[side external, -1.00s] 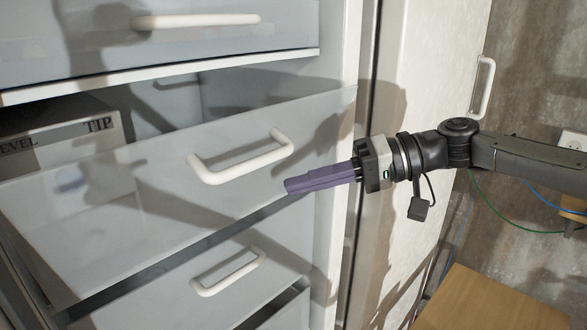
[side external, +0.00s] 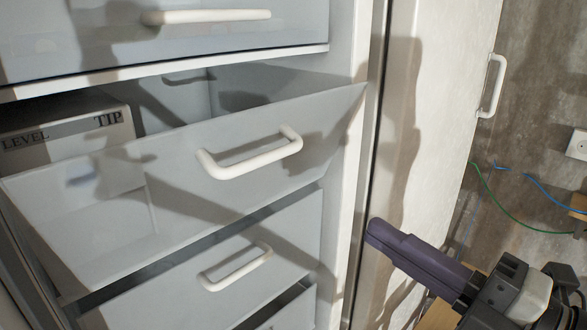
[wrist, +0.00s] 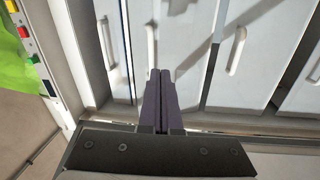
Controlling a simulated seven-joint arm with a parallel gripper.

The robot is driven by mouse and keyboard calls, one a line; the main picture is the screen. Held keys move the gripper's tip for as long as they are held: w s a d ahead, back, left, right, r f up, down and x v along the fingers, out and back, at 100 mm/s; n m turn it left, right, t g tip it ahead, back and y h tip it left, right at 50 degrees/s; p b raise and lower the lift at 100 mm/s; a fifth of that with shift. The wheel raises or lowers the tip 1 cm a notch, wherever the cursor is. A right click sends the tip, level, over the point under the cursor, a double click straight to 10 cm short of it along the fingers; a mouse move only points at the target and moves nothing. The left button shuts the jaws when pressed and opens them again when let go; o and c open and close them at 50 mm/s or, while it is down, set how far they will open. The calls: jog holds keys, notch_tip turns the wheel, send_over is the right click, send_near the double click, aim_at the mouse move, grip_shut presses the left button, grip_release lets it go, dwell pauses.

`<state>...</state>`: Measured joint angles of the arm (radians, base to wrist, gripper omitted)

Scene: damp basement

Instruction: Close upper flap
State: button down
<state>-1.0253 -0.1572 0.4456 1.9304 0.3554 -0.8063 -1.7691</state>
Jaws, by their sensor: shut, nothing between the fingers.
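A pale grey flap (side external: 110,215) with a white bar handle (side external: 250,158) is tilted open at its top, in the middle of the side view. A white box marked LEVEL and TIP (side external: 60,150) stands in the opening behind it. Above it is another pale front (side external: 230,45) with its own handle (side external: 205,17); I cannot tell if it is fully shut. My gripper (side external: 376,232) has its dark purple fingers together, empty, to the right of and below the open flap and apart from it. The fingers also show in the wrist view (wrist: 160,75), pointing toward the handled fronts.
A lower front (side external: 170,285) with a handle (side external: 235,267) sits below the open flap, with a dark gap between. A white door (side external: 440,110) with a handle (side external: 491,86) is on the right. The wall beyond carries cables and an outlet (side external: 578,145). A green item (wrist: 15,60) shows in the wrist view.

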jog(key=s+n+y, duration=0.1)
jog(key=s, duration=0.1)
send_near(255, 120)
jog(key=w+a+f, duration=0.2)
jog(key=shift+w+a+f, duration=0.25)
jog(key=shift+a+f, duration=0.05)
dwell(0.4)
jog(key=shift+w+a+r+h, duration=0.3)
jog(key=shift+w+r, duration=0.1)
jog(key=shift+r, duration=0.05)
jog(key=shift+g, duration=0.5)
jog(key=w+a+r, duration=0.1)
jog(key=a, duration=0.1)
jog(key=w+a+r, duration=0.2)
jog(key=shift+w+r, duration=0.15)
jog(key=shift+w, duration=0.2)
jog(key=shift+s+d, duration=0.1)
jog(key=shift+d, duration=0.05)
